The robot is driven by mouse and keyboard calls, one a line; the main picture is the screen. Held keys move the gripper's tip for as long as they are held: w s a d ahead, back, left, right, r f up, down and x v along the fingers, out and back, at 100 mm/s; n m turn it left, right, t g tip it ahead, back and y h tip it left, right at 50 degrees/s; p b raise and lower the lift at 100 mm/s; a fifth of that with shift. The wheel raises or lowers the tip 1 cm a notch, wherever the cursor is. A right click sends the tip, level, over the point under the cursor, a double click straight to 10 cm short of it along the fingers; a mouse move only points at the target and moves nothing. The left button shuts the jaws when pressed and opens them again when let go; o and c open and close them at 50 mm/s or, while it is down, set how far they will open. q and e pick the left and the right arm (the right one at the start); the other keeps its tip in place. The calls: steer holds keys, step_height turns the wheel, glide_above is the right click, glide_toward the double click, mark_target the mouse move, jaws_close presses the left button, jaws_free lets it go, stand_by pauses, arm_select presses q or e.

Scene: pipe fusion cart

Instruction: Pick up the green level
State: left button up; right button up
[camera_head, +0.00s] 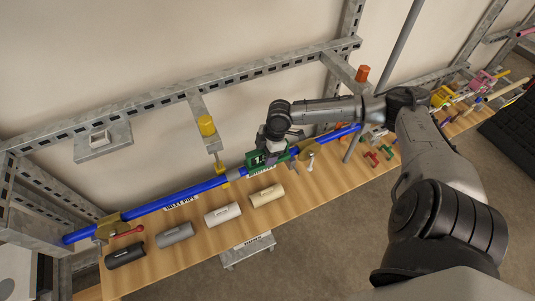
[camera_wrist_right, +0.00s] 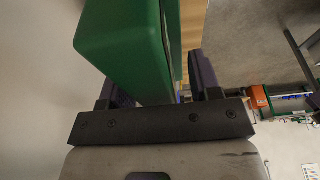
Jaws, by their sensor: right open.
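The green level (camera_head: 254,159) is a green block with a white mark, at the blue pipe in the middle of the head view. In the right wrist view the green level (camera_wrist_right: 122,45) looms large and reaches down between the fingers. My right gripper (camera_head: 272,150) comes down at the level's right end, its jaws open. In the right wrist view the dark purple fingers of my right gripper (camera_wrist_right: 163,88) stand on either side of the green body; contact is not clear. The fingertips are partly hidden by the level. My left gripper is not in view.
A long blue pipe (camera_head: 160,203) runs along the wooden bench (camera_head: 150,268) below a slotted metal rail (camera_head: 190,93). Black (camera_head: 126,255), grey (camera_head: 175,235), white (camera_head: 222,213) and cream (camera_head: 267,195) cylinders lie in front.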

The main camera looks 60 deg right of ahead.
steer(key=c, duration=1.1)
jaws_close()
steer(key=shift+r, duration=0.1)
